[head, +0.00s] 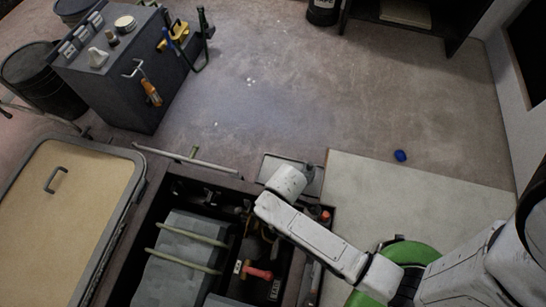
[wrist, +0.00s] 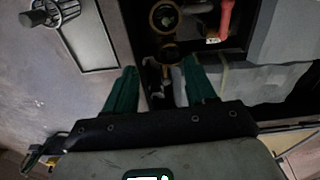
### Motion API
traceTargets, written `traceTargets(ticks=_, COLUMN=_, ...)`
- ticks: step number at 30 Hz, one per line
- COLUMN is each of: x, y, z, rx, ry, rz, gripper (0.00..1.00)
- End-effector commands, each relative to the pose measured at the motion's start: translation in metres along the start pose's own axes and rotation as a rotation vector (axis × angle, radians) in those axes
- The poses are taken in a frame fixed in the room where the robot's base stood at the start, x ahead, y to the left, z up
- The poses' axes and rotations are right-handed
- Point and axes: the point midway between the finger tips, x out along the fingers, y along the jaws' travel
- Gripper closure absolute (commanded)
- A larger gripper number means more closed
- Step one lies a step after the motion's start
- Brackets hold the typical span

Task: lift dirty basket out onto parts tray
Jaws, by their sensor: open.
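My gripper (wrist: 160,85) has two green fingers, apart with nothing clearly held. In the wrist view they hang over the edge of an open compartment. A brass-rimmed round opening (wrist: 165,18) sits beyond the fingertips; its inside is dark and I cannot make out the dirty basket. A smaller brass ring (wrist: 169,51) lies nearer, just ahead of the gap between the fingers. The grey parts tray (wrist: 95,45) is at upper left, with a dark round slotted piece with a knob (wrist: 50,14) on it. In the head view the tray (head: 312,187) is partly hidden by my arm, which also hides the gripper.
The open compartment holds a grey strapped box (head: 180,262) and a red-handled part (head: 258,272); the red handle also shows in the wrist view (wrist: 227,18). A beige hatch panel (head: 65,225) lies left. A tool cabinet (head: 125,80) stands behind. Floor beyond is mostly clear, with a small blue object (head: 400,155).

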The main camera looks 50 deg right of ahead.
Motion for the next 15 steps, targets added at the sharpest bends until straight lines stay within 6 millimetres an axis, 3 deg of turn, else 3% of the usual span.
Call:
traceTargets(ticks=1, x=0.045, y=-0.002, z=-0.002, rx=-0.037, ry=-0.008, rz=-0.003, gripper=0.45)
traceTargets(ticks=6, x=0.127, y=-0.009, z=-0.008, rx=-0.176, ry=-0.021, rz=-0.006, gripper=0.45)
traceTargets(ticks=10, x=0.171, y=-0.012, z=-0.01, rx=-0.26, ry=-0.029, rz=-0.005, gripper=0.45)
traceTargets(ticks=15, x=0.199, y=-0.014, z=-0.01, rx=-0.324, ry=-0.035, rz=-0.004, gripper=0.45)
